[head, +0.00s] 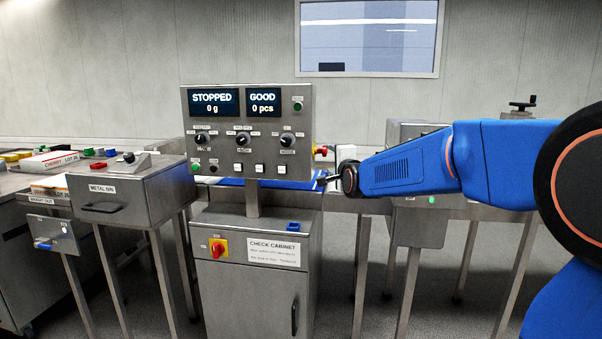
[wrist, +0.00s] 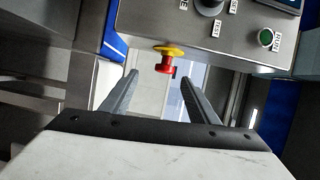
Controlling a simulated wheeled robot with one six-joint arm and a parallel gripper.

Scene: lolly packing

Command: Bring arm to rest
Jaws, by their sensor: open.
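My blue arm (head: 400,170) reaches in from the right in the head view, with its dark wrist end beside the lower right corner of the control panel (head: 222,150). My gripper (head: 322,181) is small and partly hidden there. In the wrist view my gripper (wrist: 160,79) shows two dark fingers spread apart with nothing held between them. A red stop button on a yellow base (wrist: 167,62) appears just beyond the fingertips, apart from them as far as I can tell; it also shows in the head view (head: 321,150).
The panel displays (head: 213,103) read STOPPED and GOOD. The check cabinet (head: 258,290) stands below it. A metal bin (head: 130,195) and coloured trays (head: 45,160) are at the left. A grey machine box (head: 418,215) stands behind my arm. Bare floor shows at the lower right.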

